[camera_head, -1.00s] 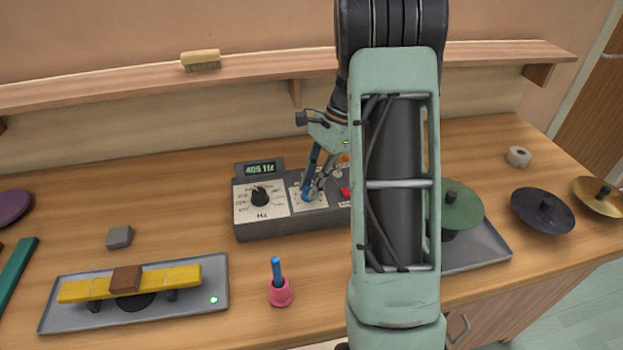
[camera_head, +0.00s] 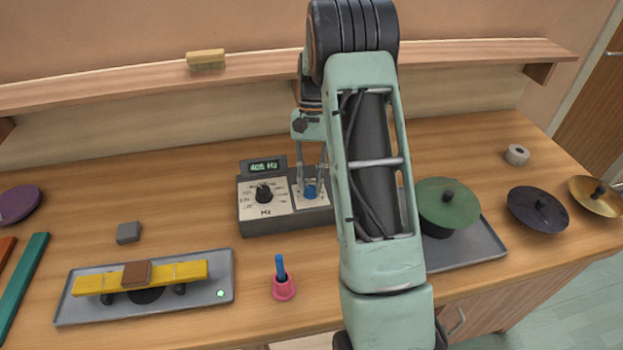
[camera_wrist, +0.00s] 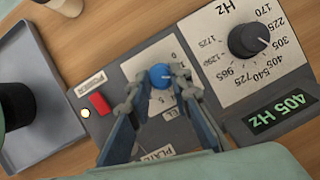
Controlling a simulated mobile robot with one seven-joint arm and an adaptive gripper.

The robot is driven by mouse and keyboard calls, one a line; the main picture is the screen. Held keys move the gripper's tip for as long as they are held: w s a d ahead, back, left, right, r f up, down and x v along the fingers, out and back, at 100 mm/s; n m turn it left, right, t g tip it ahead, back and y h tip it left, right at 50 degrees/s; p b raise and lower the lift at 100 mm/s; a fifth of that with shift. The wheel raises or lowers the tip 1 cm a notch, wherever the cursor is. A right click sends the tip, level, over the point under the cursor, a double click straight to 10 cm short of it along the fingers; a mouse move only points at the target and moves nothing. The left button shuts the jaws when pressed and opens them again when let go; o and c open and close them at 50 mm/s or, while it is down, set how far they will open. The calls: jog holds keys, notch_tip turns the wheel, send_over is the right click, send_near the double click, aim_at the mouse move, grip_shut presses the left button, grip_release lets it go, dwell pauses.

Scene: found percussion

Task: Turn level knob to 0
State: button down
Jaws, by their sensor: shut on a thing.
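The blue level knob (camera_head: 310,191) sits on the right part of the grey control box (camera_head: 262,228). In the wrist view the blue knob (camera_wrist: 160,76) lies between my two fingertips, with a pale dial plate around it. My gripper (camera_wrist: 157,88) is shut on the knob from both sides. In the head view my gripper (camera_head: 310,186) points down over the box. A black Hz knob (camera_wrist: 249,40) is next to it on a white numbered dial. The display (camera_wrist: 285,114) reads 405 Hz. The level knob's pointer is too small to read surely.
A red switch (camera_wrist: 100,103) and a small light are on the box in the wrist view. A yellow bar on a grey tray (camera_head: 70,317), a pink bell with a blue handle (camera_head: 283,287) and a green cymbal (camera_head: 446,205) stand around. A shelf (camera_head: 120,83) runs behind.

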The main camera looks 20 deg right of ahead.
jog(key=n, duration=0.2)
jog(key=n+h, duration=0.1)
jog(key=n, duration=0.1)
jog(key=n+h, duration=0.1)
jog(key=n, duration=0.1)
jog(key=shift+w+a, duration=0.1)
jog(key=shift+a, duration=0.2)
jog(key=n+h, duration=0.1)
jog(key=n, duration=0.2)
jog(key=n+h, duration=0.1)
jog(key=n, duration=0.2)
jog(key=shift+a, duration=0.2)
jog(key=shift+h, duration=0.3)
jog(key=c, duration=1.7)
grip_release()
jog(key=shift+c, duration=0.2)
jog(key=v, duration=1.2)
jog(key=shift+s, duration=0.25)
jog(key=shift+r, duration=0.1)
